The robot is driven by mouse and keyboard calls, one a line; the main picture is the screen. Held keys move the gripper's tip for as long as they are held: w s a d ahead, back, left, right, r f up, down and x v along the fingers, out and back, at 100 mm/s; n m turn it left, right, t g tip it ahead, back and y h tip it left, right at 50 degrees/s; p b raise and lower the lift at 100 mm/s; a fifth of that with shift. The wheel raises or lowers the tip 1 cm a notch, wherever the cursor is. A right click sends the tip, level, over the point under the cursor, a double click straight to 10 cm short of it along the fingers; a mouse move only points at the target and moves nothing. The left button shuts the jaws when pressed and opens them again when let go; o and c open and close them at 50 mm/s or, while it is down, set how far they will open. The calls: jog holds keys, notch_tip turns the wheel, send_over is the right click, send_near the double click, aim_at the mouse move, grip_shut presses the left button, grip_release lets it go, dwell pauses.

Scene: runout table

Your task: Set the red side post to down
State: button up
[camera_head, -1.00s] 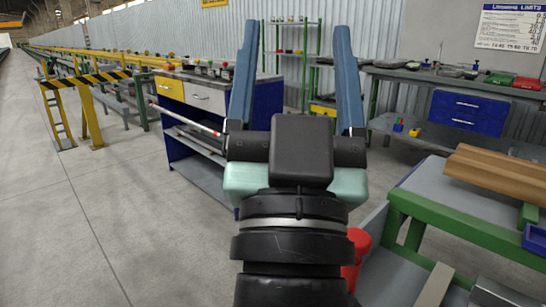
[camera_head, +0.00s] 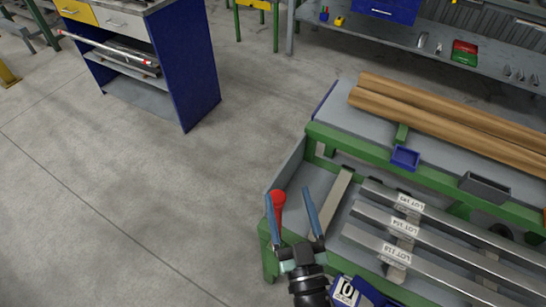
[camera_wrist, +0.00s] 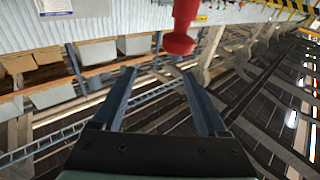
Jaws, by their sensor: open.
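The red side post (camera_head: 278,200) stands at the left corner of the green-framed table in the head view, its rounded top uppermost and its lower part partly hidden by my gripper. It looks roughly upright. My gripper (camera_head: 288,194) is open, with two blue fingers spread and nothing between them that I can confirm. In the head view the left finger overlaps the post; I cannot tell whether they touch. In the wrist view the red post (camera_wrist: 183,28) shows at the top, beyond the open fingers (camera_wrist: 158,72) and towards the right one.
The green-framed table (camera_head: 460,205) carries brown bars (camera_head: 440,105) and several labelled metal bars (camera_head: 430,235). A small blue bin (camera_head: 405,157) sits on its frame. A blue cabinet (camera_head: 185,65) stands at the upper left, with a red-tipped white rod (camera_head: 95,45). Open floor lies left of the table.

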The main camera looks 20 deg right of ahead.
aim_at(275, 191)
jog(key=s+a+f+g+y+p, duration=0.2)
jog(key=s+f+p, duration=0.1)
jog(key=s, duration=0.3)
jog(key=w, duration=0.4)
jog(key=w+d, duration=0.1)
jog(key=w, duration=0.8)
jog(key=shift+d+f, duration=0.25)
jog(key=shift+d, duration=0.05)
jog(key=shift+c, duration=0.2)
grip_shut()
dwell(0.4)
